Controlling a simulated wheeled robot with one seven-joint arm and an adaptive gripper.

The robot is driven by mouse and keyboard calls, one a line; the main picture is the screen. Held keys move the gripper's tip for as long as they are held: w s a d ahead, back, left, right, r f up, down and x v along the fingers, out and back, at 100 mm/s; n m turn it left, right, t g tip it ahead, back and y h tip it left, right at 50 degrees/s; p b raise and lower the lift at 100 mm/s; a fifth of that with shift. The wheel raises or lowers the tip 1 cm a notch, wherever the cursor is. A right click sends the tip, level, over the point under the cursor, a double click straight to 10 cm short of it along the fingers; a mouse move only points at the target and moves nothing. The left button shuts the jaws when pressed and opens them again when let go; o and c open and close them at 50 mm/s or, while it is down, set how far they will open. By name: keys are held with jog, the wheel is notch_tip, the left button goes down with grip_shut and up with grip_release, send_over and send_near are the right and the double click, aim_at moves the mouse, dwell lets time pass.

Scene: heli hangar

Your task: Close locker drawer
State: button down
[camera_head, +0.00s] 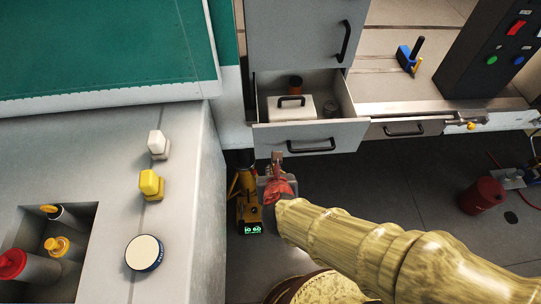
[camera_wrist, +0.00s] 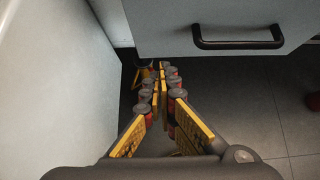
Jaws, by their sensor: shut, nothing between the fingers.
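The locker drawer (camera_head: 267,138) stands pulled out of the grey locker (camera_head: 290,35) in the head view. Its front has a dark bar handle (camera_head: 311,147). In the wrist view the drawer front (camera_wrist: 165,28) fills the upper right, with its handle (camera_wrist: 238,42) right of centre. My gripper (camera_head: 277,158) is just in front of the drawer, near the left part of its front. In the wrist view my gripper's fingers (camera_wrist: 160,76) are together and empty, pointing toward the space under the drawer's lower edge. I cannot tell whether they touch the drawer.
The open drawer holds a white box (camera_head: 282,111) with a handle, and small jars. A grey cabinet (camera_head: 205,190) stands close on the left. A yellow device (camera_head: 249,215) is on the floor beside my gripper. A red canister (camera_head: 482,195) stands right; floor between is clear.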

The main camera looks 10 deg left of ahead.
aim_at(269, 150)
jog(key=w+f, duration=0.1)
jog(key=w, duration=0.1)
jog(key=w+a+f+b, duration=0.1)
jog(key=w, duration=0.1)
jog(key=w+a+f, duration=0.1)
jog(key=w, duration=0.2)
jog(key=shift+f, duration=0.15)
jog(key=shift+w, duration=0.1)
jog(key=shift+w, duration=0.1)
jog(key=w+a, duration=0.2)
jog(key=w, duration=0.5)
jog(key=w+a+p, duration=0.1)
jog(key=w+a, duration=0.1)
jog(key=w, duration=0.6)
jog(key=w+a+p, duration=0.1)
jog(key=w+a, duration=0.1)
jog(key=w, duration=0.6)
jog(key=shift+w+a, duration=0.1)
jog(key=shift+a, duration=0.3)
jog(key=shift+w+r, duration=0.1)
jog(key=shift+r, duration=0.1)
